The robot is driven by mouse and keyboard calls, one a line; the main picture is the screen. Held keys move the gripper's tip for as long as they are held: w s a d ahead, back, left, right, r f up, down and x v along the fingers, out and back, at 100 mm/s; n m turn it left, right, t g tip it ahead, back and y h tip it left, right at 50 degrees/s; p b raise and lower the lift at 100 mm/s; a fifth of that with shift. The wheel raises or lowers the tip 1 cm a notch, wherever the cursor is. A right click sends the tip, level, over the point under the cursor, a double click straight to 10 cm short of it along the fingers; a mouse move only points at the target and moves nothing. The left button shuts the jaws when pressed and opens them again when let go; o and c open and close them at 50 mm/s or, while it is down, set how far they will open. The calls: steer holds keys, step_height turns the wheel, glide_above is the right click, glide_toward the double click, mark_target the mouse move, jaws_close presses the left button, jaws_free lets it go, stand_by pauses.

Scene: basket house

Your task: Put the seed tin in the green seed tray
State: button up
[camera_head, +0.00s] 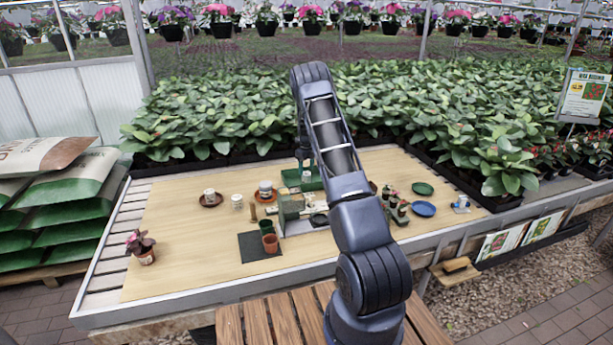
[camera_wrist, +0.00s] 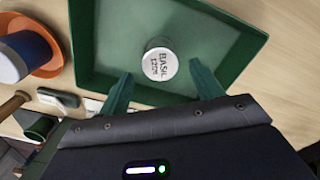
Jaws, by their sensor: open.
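The seed tin (camera_wrist: 160,65), a small round white tin with a "BASIL" label on top, sits inside the green seed tray (camera_wrist: 225,18) in the wrist view. The tray also shows in the head view (camera_head: 287,178), at the middle of the table behind my arm. My gripper (camera_wrist: 160,78) is open above the tray. Its two green fingers stand apart on either side of the tin, with gaps between them and its sides. In the head view my gripper (camera_head: 303,153) is over the tray, partly hidden by my arm.
A blue-and-white container (camera_wrist: 22,56) stands on an orange saucer (camera_wrist: 52,62) left of the tray. Pots stand on a dark mat (camera_head: 258,250) nearer the front. A blue plate (camera_head: 423,209) and green plate (camera_head: 422,188) lie right. The table's left part is mostly clear.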

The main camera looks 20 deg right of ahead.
step_height(320, 180, up, 6)
steer(key=r, duration=0.1)
step_height(320, 180, up, 16)
steer(key=n+t, duration=0.1)
steer(key=n, duration=0.5)
glide_above(307, 173)
steer(key=s+a, duration=0.3)
steer(key=s, duration=0.7)
steer(key=s+a+r+n+t, duration=0.1)
steer(key=s+a+r+n, duration=0.2)
steer(key=s+r+n, duration=0.8)
steer(key=s+a+r+n+t, duration=0.1)
steer(key=s+r+n, duration=0.1)
steer(key=s, duration=0.5)
steer(key=s+a+r+n, duration=0.1)
steer(key=s+r, duration=0.1)
steer(key=s, duration=0.6)
steer(key=s+a+r+n+t, duration=0.1)
steer(key=s+a+r+n, duration=0.15)
steer(key=s, duration=0.45)
steer(key=s+f+n, duration=0.3)
steer(key=s+n, duration=0.4)
steer(key=s, duration=1)
steer(key=shift+a+f+t, duration=0.2)
steer(key=shift+a+t, duration=0.2)
